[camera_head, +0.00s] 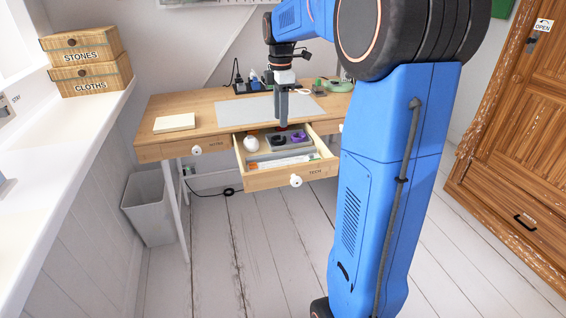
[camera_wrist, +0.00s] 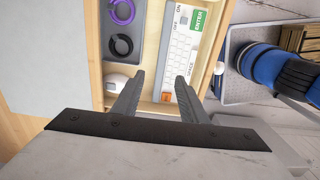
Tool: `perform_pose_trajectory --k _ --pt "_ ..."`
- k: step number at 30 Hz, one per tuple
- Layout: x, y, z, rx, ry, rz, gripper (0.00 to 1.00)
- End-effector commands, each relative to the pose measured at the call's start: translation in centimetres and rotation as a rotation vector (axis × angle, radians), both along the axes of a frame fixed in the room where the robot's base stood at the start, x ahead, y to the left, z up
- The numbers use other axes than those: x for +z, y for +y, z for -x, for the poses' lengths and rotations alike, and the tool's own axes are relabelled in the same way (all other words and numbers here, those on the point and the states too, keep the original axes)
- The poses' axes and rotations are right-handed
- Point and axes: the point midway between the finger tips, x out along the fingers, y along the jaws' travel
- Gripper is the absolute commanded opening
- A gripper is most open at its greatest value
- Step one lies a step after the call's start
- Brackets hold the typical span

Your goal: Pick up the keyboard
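The white keyboard (camera_wrist: 181,45) with a green ENTER key and an orange key lies in a narrow compartment of the open drawer (camera_head: 262,180) labelled TECH. In the head view the keyboard (camera_head: 284,162) shows as a pale strip near the drawer's front. My gripper (camera_head: 283,125) points down over the drawer. In the wrist view my gripper (camera_wrist: 160,78) is open and empty, its two fingers apart near the keyboard's orange-key end. The right finger overlaps the keyboard in the picture. I cannot tell the height between them.
A grey tray (camera_wrist: 102,45) holding a purple ring (camera_wrist: 122,11) and a black ring (camera_wrist: 121,46) lies beside the keyboard. A white rounded thing, perhaps a mouse (camera_head: 251,143), sits in the drawer's left corner. The desk (camera_head: 200,112) has a grey mat (camera_head: 240,111). A bin (camera_head: 149,206) stands at left.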

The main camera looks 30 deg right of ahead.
Motion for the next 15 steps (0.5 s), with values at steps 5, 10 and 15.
perform_pose_trajectory --k 5,10,15 --pt "-3.3 0.0 0.1 -0.001 0.002 -0.001 0.39" --pt "-6.0 0.0 0.1 -0.001 0.002 -0.001 0.39" --pt "-7.5 0.0 0.1 -0.001 0.001 0.0 0.39"
